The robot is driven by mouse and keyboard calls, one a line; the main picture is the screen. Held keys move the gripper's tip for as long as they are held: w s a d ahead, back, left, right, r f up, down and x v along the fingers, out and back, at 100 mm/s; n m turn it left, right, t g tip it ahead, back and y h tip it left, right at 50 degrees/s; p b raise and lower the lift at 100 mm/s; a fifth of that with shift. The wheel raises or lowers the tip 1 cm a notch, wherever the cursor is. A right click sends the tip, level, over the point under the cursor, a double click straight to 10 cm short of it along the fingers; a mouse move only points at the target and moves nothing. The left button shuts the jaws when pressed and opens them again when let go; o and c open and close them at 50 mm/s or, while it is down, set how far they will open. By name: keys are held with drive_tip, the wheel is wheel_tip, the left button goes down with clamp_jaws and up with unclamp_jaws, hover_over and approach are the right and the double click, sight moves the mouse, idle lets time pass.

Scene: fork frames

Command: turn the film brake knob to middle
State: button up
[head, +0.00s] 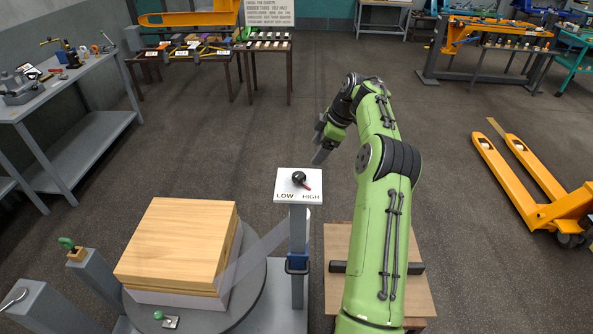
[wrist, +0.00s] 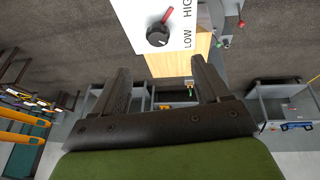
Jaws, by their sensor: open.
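The film brake knob (head: 299,178) is round and black with a red pointer. It sits on a white plate (head: 284,188) marked LOW at left and HIGH at right, on top of a grey post. The pointer is turned to the lower right, toward HIGH. In the wrist view the knob (wrist: 157,38) is near the top, its red pointer also toward HIGH. My gripper (head: 319,157) is open and empty, behind and slightly right of the plate in the head view. In the wrist view its two fingers (wrist: 160,68) are apart, below the knob and not touching it.
A wooden block (head: 178,240) sits on a round grey turntable (head: 262,292) left of the post. Translucent film (head: 262,252) runs between post and block. A wooden stand (head: 340,290) is under my arm. Open floor lies behind the plate.

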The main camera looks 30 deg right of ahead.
sight(300, 176)
drive_tip(key=x, duration=1.3)
drive_tip(key=shift+w+d+f, duration=0.1)
drive_tip(key=shift+d, duration=0.25)
drive_tip(key=c, duration=1)
drive_tip(key=shift+c, duration=0.2)
drive_tip(key=shift+m, duration=0.3)
drive_tip(key=m+b, duration=0.1)
drive_tip(key=b, duration=0.1)
drive_tip(key=m+h+b, duration=0.1)
drive_tip(key=m+b, duration=0.1)
drive_tip(key=shift+a+f+t, duration=0.15)
drive_tip(key=shift+a+t, duration=0.1)
drive_tip(key=shift+t, duration=0.05)
drive_tip(key=m+b, duration=0.1)
drive_tip(key=m+h+b, duration=0.1)
drive_tip(key=m, duration=0.1)
drive_tip(key=m+h+b, duration=0.1)
drive_tip(key=m, duration=0.1)
drive_tip(key=shift+a, duration=0.25)
drive_tip(key=shift+r+m+h, duration=0.2)
drive_tip(key=shift+m+h, duration=0.1)
drive_tip(key=o, duration=1)
